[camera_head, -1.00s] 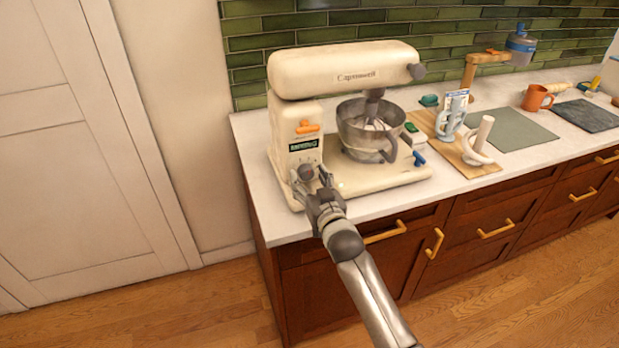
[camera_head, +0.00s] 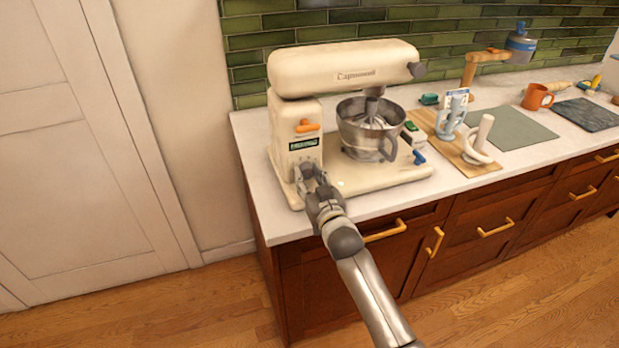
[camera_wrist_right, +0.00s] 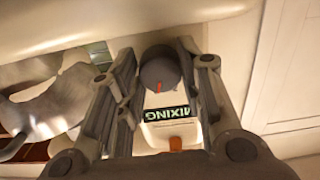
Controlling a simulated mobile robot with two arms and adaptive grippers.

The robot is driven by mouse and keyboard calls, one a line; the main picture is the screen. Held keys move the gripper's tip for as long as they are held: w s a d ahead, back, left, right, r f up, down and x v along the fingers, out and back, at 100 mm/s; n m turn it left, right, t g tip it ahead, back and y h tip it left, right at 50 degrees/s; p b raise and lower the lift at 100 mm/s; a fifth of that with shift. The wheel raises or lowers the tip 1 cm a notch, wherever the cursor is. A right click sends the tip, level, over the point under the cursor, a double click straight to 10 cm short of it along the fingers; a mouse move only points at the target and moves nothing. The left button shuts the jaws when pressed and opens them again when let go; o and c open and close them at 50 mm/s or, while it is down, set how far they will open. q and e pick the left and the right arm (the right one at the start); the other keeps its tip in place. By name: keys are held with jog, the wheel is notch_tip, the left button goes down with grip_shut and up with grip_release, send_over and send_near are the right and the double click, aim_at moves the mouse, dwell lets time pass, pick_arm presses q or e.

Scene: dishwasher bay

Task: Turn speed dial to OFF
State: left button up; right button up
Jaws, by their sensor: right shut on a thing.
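The speed dial (camera_wrist_right: 160,68) is a round grey knob with an orange pointer mark, seen between my fingers in the right wrist view. It sits on the side of a cream stand mixer (camera_head: 345,66). My right gripper (camera_head: 312,177) is at the lower front of the mixer's column, its fingers on both sides of the dial and shut on it. In the head view the fingers mostly hide the dial. A small display (camera_wrist_right: 169,114) reads MIXING, upside down in the wrist view. An orange lever (camera_head: 307,127) is above the display. My left gripper is out of view.
The mixer's metal bowl (camera_head: 367,137) with a whisk stands right of my gripper. Drawer handles (camera_head: 385,231) protrude below the counter.

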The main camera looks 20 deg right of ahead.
jog(key=n, duration=1)
jog(key=shift+n, duration=0.3)
jog(key=n, duration=0.5)
jog(key=shift+d+n+p, duration=0.1)
jog(key=shift+n+p, duration=0.2)
jog(key=n, duration=0.4)
jog(key=shift+r+n, duration=0.1)
jog(key=shift+n, duration=0.3)
jog(key=o, duration=1)
jog(key=shift+o, duration=0.2)
